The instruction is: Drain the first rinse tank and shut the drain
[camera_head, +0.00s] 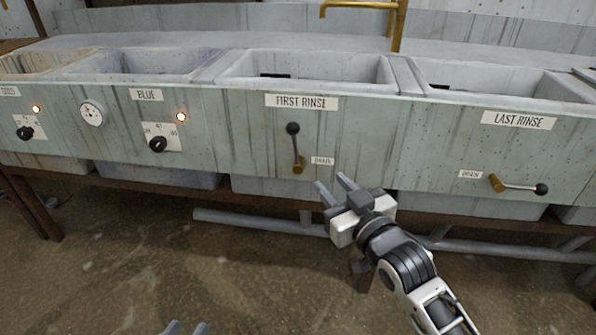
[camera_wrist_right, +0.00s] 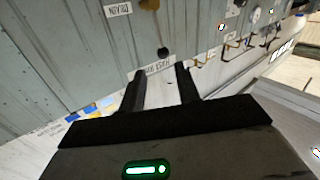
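The first rinse tank (camera_head: 305,62) is a pale basin behind the green panel, labelled FIRST RINSE (camera_head: 301,102). Its water level cannot be told. Its drain lever (camera_head: 295,147) stands upright, black knob on top and brass pivot below, beside a drain label (camera_head: 322,161). In the right wrist view the knob (camera_wrist_right: 163,52) shows beyond the fingertips, with the brass pivot (camera_wrist_right: 150,4) at the top edge. My right gripper (camera_head: 333,184) is open and empty, below and right of the lever, not touching it. It also shows in the wrist view (camera_wrist_right: 162,80). My left gripper (camera_head: 187,327) barely shows at the bottom edge, fingertips apart.
The last rinse drain lever (camera_head: 519,186) lies horizontal at the right. A blue tank panel with a black knob (camera_head: 158,144) and a lit lamp (camera_head: 181,117) is at the left. A brass tap (camera_head: 398,25) stands behind. Pipes (camera_head: 255,218) run beneath the tanks.

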